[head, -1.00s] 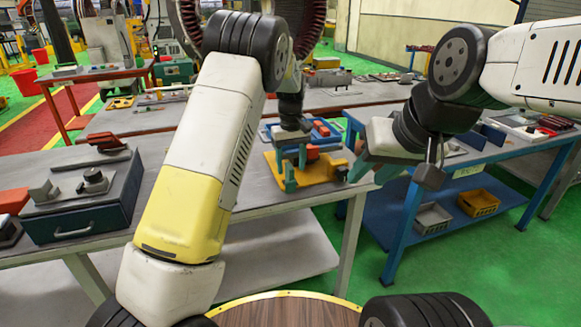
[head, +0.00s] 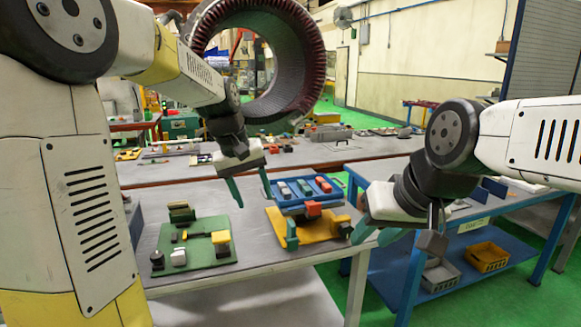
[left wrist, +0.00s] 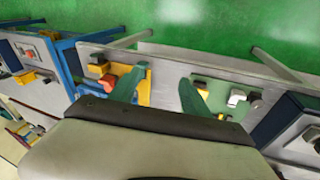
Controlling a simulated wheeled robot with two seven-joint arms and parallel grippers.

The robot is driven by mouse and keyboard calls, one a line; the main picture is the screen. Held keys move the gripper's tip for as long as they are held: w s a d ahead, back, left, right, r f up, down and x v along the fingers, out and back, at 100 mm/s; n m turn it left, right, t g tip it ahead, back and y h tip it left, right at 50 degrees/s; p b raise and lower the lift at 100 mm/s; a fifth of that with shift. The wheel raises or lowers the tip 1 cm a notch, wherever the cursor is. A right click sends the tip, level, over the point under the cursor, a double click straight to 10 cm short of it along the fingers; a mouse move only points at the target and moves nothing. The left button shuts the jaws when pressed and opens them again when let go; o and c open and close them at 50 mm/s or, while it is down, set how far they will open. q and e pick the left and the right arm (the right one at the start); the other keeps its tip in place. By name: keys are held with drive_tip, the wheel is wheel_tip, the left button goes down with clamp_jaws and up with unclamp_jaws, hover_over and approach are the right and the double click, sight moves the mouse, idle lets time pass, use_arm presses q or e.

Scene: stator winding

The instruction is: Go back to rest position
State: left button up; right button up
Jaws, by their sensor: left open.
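My left gripper (head: 250,190) is open and empty, raised over the grey table between the green board and the yellow board. Its two green fingers stand apart in the left wrist view (left wrist: 160,92), with bare table between them. My left arm fills the left of the head view. My right gripper (head: 376,234) hangs at the table's right end, beside the yellow board. Its green fingers look apart, with nothing seen between them.
A green board (head: 205,256) with small parts and a yellow board (head: 284,240) beside a blue tray (head: 292,207) lie on the grey table (head: 262,255). A large stator ring (head: 312,60) stands behind. A blue shelf (head: 410,272) is right.

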use_arm(q)
drive_tip(key=s+a+r+m+t, duration=0.1)
drive_tip(key=s+a+t, duration=0.1)
drive_tip(key=s, duration=0.8)
drive_tip(key=s+a+r+m+t, duration=0.1)
drive_tip(key=s+a, duration=0.2)
drive_tip(key=s, duration=0.7)
drive_tip(key=shift+s+r+m+t, duration=0.15)
drive_tip(key=shift+s+m+t, duration=0.05)
drive_tip(key=shift+m+t, duration=0.2)
